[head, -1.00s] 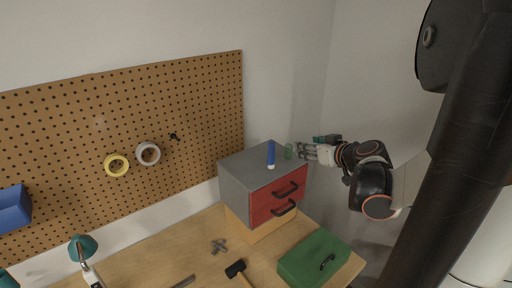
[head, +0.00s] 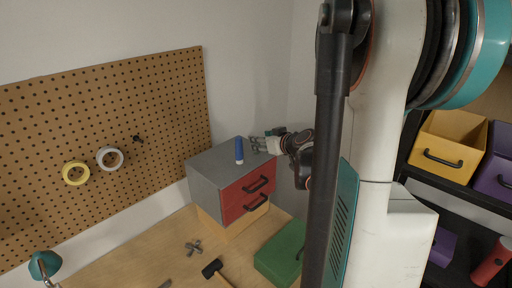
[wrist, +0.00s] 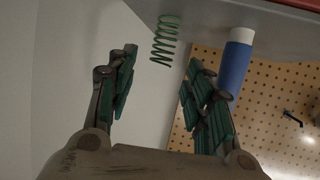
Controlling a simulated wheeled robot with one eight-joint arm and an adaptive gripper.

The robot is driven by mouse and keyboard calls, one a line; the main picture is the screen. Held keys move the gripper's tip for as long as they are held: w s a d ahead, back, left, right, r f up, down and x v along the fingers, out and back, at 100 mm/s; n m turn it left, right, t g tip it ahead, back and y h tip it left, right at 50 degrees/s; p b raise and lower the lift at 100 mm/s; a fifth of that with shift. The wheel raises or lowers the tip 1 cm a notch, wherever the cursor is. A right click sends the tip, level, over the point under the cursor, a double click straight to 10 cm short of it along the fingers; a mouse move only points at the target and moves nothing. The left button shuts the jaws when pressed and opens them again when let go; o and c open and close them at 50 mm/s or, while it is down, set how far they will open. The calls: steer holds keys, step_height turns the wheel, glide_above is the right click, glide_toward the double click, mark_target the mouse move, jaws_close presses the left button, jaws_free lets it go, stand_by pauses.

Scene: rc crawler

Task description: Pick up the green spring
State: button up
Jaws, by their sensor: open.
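The green spring (wrist: 165,40) stands on the grey top of the drawer cabinet (wrist: 230,12), which appears upside down along the top of the wrist view. In the wrist view my gripper (wrist: 160,65) is open and empty. The spring shows beyond its fingertips, between the two fingers' lines, and no contact is visible. In the head view my gripper (head: 257,144) is at the back right corner of the cabinet top (head: 212,166). I cannot make out the spring clearly there, as the fingers overlap its place.
A blue tube with a white end (head: 239,151) stands close beside the spring; it also shows in the wrist view (wrist: 234,62), near the right finger. The pegboard (head: 110,150) and wall lie behind. A green box (head: 280,250) and a hammer (head: 212,269) are on the workbench.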

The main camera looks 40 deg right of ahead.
steer(key=shift+x, duration=1.75)
steer(key=c, duration=0.9)
steer(key=shift+r, duration=0.1)
